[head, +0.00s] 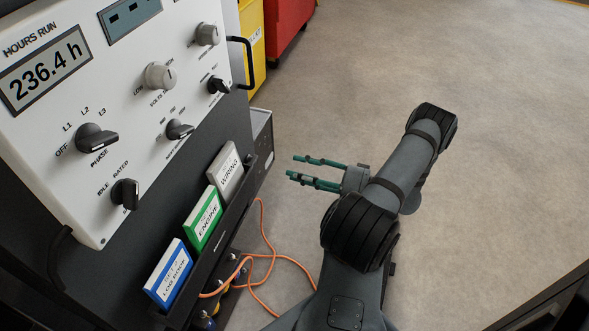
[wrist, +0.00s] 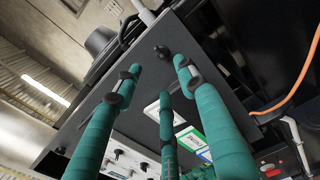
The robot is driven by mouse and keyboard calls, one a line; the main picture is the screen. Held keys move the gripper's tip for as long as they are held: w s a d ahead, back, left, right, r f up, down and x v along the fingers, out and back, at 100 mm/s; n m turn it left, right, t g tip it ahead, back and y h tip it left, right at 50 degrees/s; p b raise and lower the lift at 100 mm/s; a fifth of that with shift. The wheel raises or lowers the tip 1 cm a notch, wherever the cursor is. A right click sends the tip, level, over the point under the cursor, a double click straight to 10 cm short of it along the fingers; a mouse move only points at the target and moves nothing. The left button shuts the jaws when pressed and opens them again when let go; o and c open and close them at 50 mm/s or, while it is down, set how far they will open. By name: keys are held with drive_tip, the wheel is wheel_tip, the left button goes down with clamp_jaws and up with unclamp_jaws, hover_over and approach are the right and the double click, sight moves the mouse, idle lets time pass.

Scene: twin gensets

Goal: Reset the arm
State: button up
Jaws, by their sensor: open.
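My gripper (head: 306,169) is open and empty in the head view, over the bare floor to the right of the control panel. Its teal fingers point left, toward the rack of books, and are apart from it. In the wrist view the spread teal fingers of my gripper (wrist: 155,82) show in front of the grey cabinet, with nothing between them. My arm (head: 400,180) is bent, reaching up from the bottom of the head view.
The white control panel (head: 110,110) with knobs stands at left. Below it a dark rack holds a blue log book (head: 168,274), a green engine book (head: 203,217) and a wiring book (head: 225,172). An orange cable (head: 270,258) loops beside it. Open floor (head: 500,150) lies right.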

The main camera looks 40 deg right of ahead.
drive_tip(key=x, duration=1.2)
idle(0.3)
